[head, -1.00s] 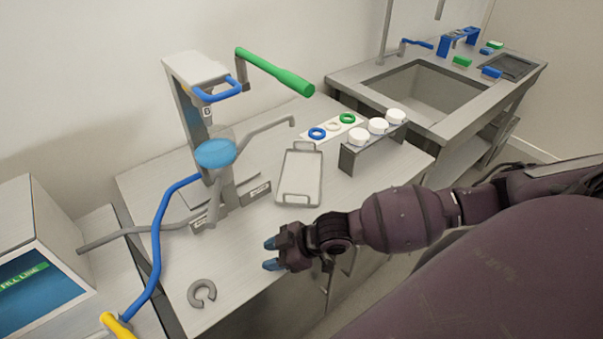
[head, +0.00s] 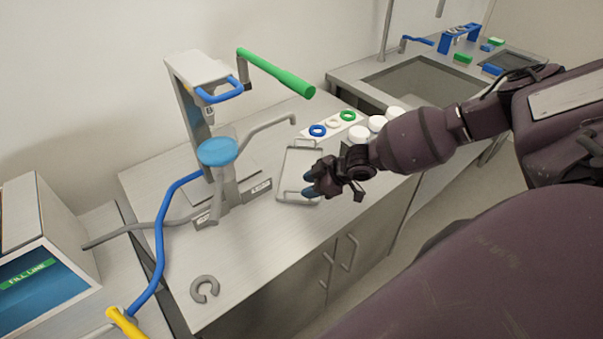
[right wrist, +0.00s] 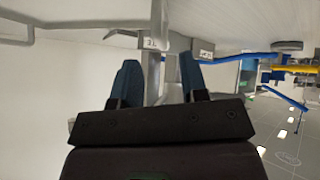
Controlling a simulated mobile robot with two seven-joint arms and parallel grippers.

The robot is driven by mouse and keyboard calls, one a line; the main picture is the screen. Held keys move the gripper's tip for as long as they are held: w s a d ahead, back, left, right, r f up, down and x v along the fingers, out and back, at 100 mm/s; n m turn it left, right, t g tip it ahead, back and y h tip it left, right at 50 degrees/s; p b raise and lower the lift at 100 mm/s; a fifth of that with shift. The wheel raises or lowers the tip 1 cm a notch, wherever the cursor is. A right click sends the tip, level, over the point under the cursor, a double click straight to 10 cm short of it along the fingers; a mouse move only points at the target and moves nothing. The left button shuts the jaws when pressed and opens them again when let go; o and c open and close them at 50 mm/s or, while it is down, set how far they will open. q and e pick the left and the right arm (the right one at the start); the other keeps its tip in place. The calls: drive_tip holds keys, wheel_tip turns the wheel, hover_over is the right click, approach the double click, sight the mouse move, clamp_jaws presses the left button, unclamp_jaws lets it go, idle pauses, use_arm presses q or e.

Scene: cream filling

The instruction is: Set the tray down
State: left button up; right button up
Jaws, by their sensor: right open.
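The grey tray (head: 299,165) lies flat on the steel worktop, to the right of the filling machine. It has a raised handle at its far end and another at its near end. My right gripper (head: 309,185) is open and empty at the tray's near right corner, partly covering that side. I cannot tell whether the fingers touch it. In the right wrist view the two blue-tipped fingers (right wrist: 160,85) stand apart with nothing between them. The tray is not clear in that view. My left gripper is not in view.
The filling machine (head: 205,100) has a blue bowl (head: 217,151) and a green lever (head: 277,74). Coloured rings on a white strip (head: 334,124) and white-lidded jars (head: 358,133) stand behind my right arm. A grey C-shaped piece (head: 205,288) lies at the front. The front worktop is otherwise clear.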

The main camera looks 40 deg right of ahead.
sight(296, 191)
drive_tip(key=shift+x, duration=2.85)
clamp_jaws()
